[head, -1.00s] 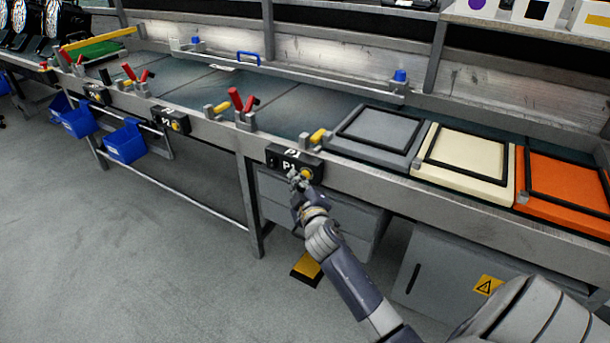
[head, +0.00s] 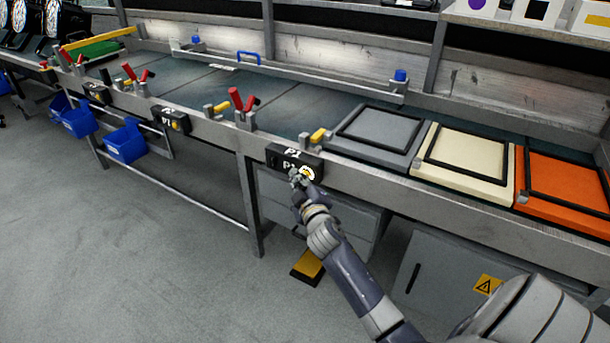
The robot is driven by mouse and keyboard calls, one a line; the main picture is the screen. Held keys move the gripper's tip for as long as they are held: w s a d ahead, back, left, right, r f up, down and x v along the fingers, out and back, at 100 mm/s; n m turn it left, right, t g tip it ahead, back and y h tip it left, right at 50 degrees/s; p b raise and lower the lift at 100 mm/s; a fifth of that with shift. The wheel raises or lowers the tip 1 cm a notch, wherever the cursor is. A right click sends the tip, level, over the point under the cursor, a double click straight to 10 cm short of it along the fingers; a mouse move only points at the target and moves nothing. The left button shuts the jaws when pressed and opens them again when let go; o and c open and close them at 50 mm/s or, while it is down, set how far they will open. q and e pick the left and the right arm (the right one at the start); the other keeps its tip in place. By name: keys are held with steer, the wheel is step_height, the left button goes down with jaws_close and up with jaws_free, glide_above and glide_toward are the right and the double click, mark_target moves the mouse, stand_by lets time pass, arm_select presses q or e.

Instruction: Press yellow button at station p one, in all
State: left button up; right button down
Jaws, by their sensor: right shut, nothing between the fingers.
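The black box marked P1 (head: 284,160) is fixed to the front edge of the workbench. Its round yellow button (head: 309,172) is at the box's right end and now shows a bright, whitish ring. My right gripper (head: 300,176) is shut and empty, with its tips at the lower right of the box, right at the button. The fingers cover part of the button's left side, and I cannot tell whether they touch it. My left gripper is not in view.
Another button box (head: 171,119) sits further left on the bench edge. Red-handled clamps (head: 242,105) stand on the edge. Grey (head: 377,133), cream (head: 466,158) and orange (head: 566,187) trays lie on the right. Blue bins (head: 125,141) hang at left. A yellow pedal (head: 308,267) is on the floor below.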

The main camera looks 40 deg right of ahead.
stand_by(0.4)
steer(key=shift+s+a, duration=0.35)
steer(key=shift+a, duration=0.35)
steer(key=a, duration=0.1)
steer(key=s+a, duration=0.1)
steer(key=a, duration=0.1)
steer(key=s+a, duration=0.1)
steer(key=shift+a, duration=0.3)
stand_by(0.7)
